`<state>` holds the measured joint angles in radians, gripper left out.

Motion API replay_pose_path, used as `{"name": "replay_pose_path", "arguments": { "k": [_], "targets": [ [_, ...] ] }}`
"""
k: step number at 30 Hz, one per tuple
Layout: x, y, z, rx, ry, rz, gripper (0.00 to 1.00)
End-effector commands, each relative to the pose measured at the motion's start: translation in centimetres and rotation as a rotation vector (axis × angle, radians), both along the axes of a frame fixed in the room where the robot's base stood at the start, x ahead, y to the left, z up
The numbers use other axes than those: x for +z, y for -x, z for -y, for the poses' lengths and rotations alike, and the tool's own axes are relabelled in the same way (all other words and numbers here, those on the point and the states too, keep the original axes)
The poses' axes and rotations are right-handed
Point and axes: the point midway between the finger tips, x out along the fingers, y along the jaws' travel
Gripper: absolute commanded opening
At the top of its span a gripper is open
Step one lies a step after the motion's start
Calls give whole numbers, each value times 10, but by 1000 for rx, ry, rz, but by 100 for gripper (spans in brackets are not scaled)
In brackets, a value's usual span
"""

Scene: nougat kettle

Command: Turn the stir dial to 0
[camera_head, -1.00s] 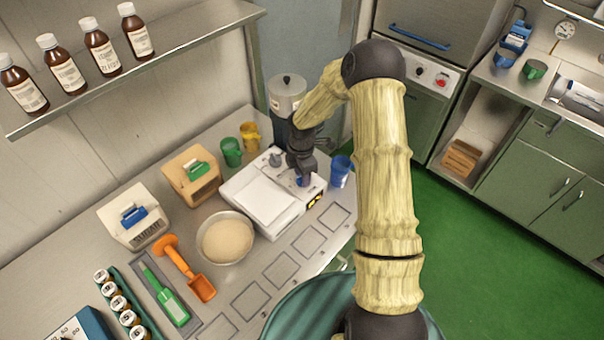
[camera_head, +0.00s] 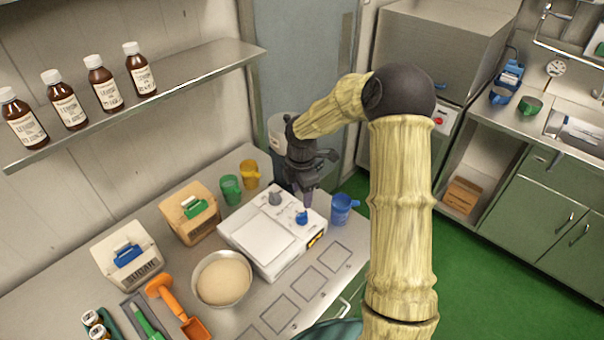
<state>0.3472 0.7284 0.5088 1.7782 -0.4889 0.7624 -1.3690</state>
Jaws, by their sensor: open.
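A white machine (camera_head: 262,237) with a flat top stands on the steel counter. It has a grey dial (camera_head: 275,198) and a blue dial (camera_head: 301,217) at its back edge, and a small yellow-lit display (camera_head: 316,240) on its front side. I cannot read any dial marks or tell which dial is for stirring. My gripper (camera_head: 308,197) points down just above the blue dial, open and empty. It looks clear of the dial, though the gap is hard to judge.
A blue cup (camera_head: 343,209) stands close right of the machine. Green (camera_head: 230,188) and yellow (camera_head: 250,173) cups stand behind it. A bowl of pale powder (camera_head: 223,279) is at its left. A shelf (camera_head: 200,85) with brown bottles hangs at upper left.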

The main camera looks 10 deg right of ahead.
Motion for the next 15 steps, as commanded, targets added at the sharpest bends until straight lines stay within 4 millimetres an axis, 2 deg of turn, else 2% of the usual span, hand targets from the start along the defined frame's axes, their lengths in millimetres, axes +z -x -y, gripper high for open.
{"name": "replay_pose_path", "arguments": {
  "k": [9,15],
  "targets": [
    [61,-1,1,-2,1,4,55],
    [79,-1,0,0,1,2,55]
  ]
}}
